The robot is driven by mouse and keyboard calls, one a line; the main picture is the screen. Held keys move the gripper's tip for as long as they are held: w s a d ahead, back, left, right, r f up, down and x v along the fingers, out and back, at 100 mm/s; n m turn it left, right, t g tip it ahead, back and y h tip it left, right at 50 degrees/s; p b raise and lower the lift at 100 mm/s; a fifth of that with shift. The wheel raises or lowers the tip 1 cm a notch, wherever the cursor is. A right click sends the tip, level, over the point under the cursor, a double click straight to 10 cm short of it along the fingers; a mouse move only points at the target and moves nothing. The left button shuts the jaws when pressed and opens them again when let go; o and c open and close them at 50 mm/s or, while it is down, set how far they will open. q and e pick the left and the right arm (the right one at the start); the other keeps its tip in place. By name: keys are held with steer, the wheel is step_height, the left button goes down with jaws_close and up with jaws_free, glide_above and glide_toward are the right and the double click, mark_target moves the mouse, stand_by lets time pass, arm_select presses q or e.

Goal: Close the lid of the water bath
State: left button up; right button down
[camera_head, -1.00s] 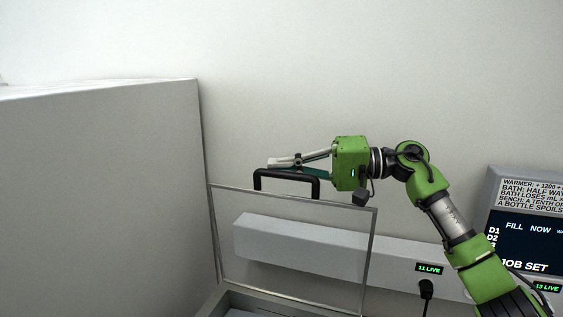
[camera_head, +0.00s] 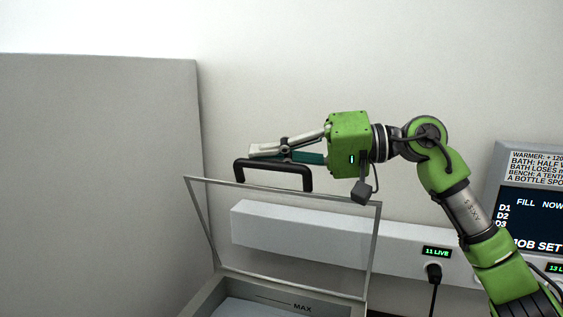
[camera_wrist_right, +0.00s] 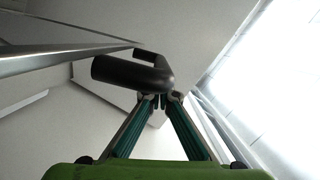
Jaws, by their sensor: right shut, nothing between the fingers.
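The water bath lid is a clear panel in a thin metal frame (camera_head: 376,250), raised and tilted above the bath (camera_head: 225,287) in the head view. Its black handle (camera_head: 308,178) stands on the top edge. The handle also shows close up in the right wrist view (camera_wrist_right: 125,72). My right gripper (camera_head: 252,152) is shut and empty. Its fingers lie level, at or just behind the handle's top bar; contact is hard to tell. In the wrist view the fingertips (camera_wrist_right: 163,98) meet right by the handle. My left gripper is out of view.
A large grey box (camera_head: 100,180) stands at the left. A white socket rail (camera_head: 290,235) with a plugged black cable (camera_head: 433,285) runs along the wall behind the lid. A display panel (camera_head: 530,220) is at the right. The wall space above is clear.

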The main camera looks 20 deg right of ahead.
steer(key=s+a+f+n+h+b, duration=0.1)
steer(key=s+a+f+n+b, duration=0.1)
steer(key=s+a+f+b, duration=0.2)
steer(key=s+a+f+n+t+b, duration=0.1)
steer(key=s+a+f+n+b, duration=0.2)
steer(key=s+a+f+b, duration=0.2)
steer(key=shift+s+a+n+h+b, duration=0.2)
steer(key=shift+s+n+h+b, duration=0.15)
steer(key=shift+s+b, duration=1.75)
steer(key=shift+s+f+p, duration=0.1)
steer(key=shift+s+p, duration=0.2)
steer(key=shift+s, duration=0.05)
